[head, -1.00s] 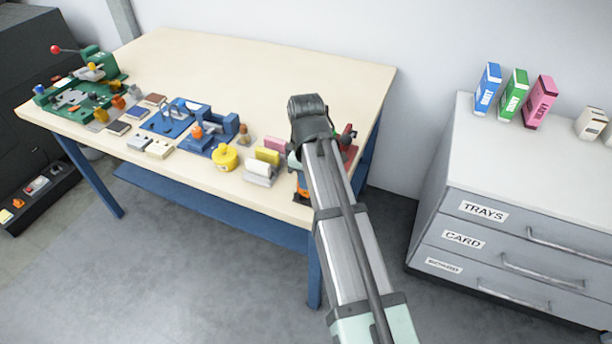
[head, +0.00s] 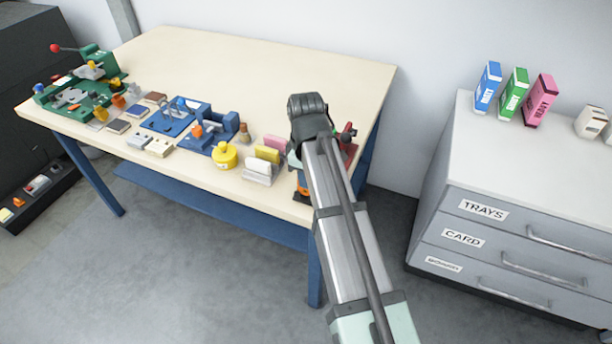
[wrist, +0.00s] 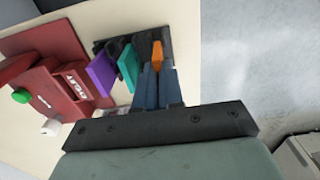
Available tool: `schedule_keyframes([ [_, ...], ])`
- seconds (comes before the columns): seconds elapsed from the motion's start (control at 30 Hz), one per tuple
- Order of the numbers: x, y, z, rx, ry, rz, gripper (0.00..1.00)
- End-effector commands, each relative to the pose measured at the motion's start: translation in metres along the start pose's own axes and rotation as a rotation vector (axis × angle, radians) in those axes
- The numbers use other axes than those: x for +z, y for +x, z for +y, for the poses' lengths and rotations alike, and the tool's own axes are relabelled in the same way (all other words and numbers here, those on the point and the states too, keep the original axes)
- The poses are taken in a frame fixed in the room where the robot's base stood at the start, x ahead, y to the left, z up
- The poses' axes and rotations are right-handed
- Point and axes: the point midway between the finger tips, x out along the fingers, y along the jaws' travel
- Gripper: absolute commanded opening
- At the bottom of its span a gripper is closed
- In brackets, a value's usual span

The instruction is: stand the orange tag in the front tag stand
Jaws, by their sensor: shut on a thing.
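In the wrist view my gripper (wrist: 157,72) has its two blue-grey fingers closed on the orange tag (wrist: 157,54), whose upper part shows between the fingertips. The tag is at the right end of a dark rack (wrist: 129,43), beside a teal tag (wrist: 128,67) and a purple tag (wrist: 101,74). I cannot tell whether the orange tag is seated in a slot or only just clear of it. A grey stand (head: 258,178) there holds a yellow and a pale tag; I cannot tell which stand is the front one.
A red machine (wrist: 60,75) with a green button stands left of the rack in the wrist view. In the head view, a yellow pot (head: 224,156), a blue fixture (head: 222,137) and a green machine (head: 85,85) line the table's front. The table's back (head: 250,65) is clear.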

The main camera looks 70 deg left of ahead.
Motion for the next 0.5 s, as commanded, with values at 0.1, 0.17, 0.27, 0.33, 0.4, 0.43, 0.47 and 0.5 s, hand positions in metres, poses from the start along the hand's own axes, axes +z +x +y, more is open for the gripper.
schedule_keyframes([
  [0.1, 0.0, 0.0014, -0.0001, 0.0, 0.0, 0.0, 0.0],
  [0.17, 0.0001, 0.0023, -0.0001, 0.0, 0.0, 0.0, 0.0],
  [0.27, 0.0, 0.0039, -0.0001, 0.0, 0.0, 0.0, 0.0],
  [0.33, 0.0001, 0.005, -0.0001, 0.0, 0.0, 0.0, 0.0],
  [0.4, 0.0001, 0.0061, -0.0001, 0.0, 0.0, 0.0, 0.0],
  [0.43, 0.0001, 0.0066, -0.0001, 0.0, 0.0, 0.0, 0.0],
  [0.47, 0.0001, 0.0071, -0.0001, 0.0, 0.0, 0.0, 0.0],
  [0.5, 0.0001, 0.0077, -0.0001, 0.0, 0.0, 0.0, 0.0],
])
